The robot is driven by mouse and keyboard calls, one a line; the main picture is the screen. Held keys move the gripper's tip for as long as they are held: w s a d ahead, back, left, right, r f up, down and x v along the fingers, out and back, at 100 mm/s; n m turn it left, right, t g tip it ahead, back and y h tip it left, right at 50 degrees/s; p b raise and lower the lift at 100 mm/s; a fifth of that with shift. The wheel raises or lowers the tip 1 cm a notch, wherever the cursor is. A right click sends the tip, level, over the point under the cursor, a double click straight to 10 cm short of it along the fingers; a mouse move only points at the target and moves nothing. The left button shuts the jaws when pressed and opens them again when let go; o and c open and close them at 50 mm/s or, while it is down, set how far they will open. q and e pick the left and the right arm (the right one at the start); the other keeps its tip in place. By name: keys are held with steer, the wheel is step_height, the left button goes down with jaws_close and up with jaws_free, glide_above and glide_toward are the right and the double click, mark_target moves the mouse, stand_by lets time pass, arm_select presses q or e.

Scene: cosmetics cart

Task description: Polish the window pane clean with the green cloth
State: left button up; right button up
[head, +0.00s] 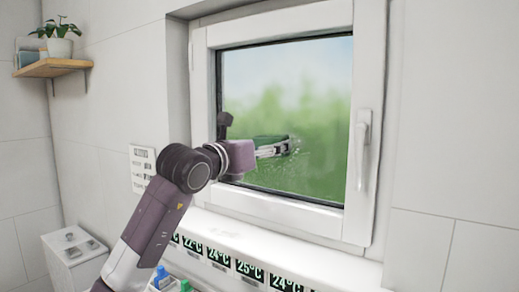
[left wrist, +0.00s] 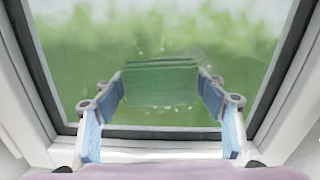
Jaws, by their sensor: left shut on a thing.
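The window pane (head: 290,90) sits in a white frame, with blurred greenery and sky showing through it. My left gripper (head: 288,147) reaches in front of the lower middle of the pane. It is shut on the green cloth (head: 268,139), which also shows between the two fingers in the left wrist view (left wrist: 160,82). The cloth is up at the glass; whether it touches cannot be told for certain. Small pale specks show on the glass around the cloth in both views. My right gripper is in neither view.
The window handle (head: 361,150) is on the right side of the frame. Below the sill runs a ledge with temperature displays (head: 245,269). A white box (head: 75,252) stands at lower left. A wooden shelf (head: 55,67) with a plant (head: 58,35) hangs at upper left.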

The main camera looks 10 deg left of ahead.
arm_select(q)
steer(key=shift+s+d, duration=0.3)
steer(key=shift+d, duration=0.5)
steer(key=shift+s+d+f+b, duration=0.1)
steer(key=shift+s+d+b, duration=0.2)
steer(key=shift+d, duration=0.25)
steer(key=shift+s+d+f+b, duration=0.1)
steer(key=shift+s+d+b, duration=0.05)
steer(key=shift+d+b, duration=0.35)
steer(key=shift+s+d, duration=0.25)
steer(key=shift+d, duration=0.35)
steer(key=shift+s+d+b, duration=0.3)
steer(key=shift+d+b, duration=0.1)
steer(key=shift+d, duration=0.35)
steer(key=shift+s+d+b, duration=0.3)
steer(key=shift+d+b, duration=0.05)
steer(key=shift+d, duration=0.35)
steer(key=shift+d+r, duration=0.1)
steer(key=shift+d, duration=0.1)
steer(key=shift+s, duration=0.1)
steer(key=shift+s+a+b, duration=0.3)
steer(key=shift+s+b, duration=0.35)
steer(key=shift+b, duration=0.1)
steer(key=b+v, duration=0.4)
steer(key=v, duration=0.3)
steer(key=shift+s, duration=0.2)
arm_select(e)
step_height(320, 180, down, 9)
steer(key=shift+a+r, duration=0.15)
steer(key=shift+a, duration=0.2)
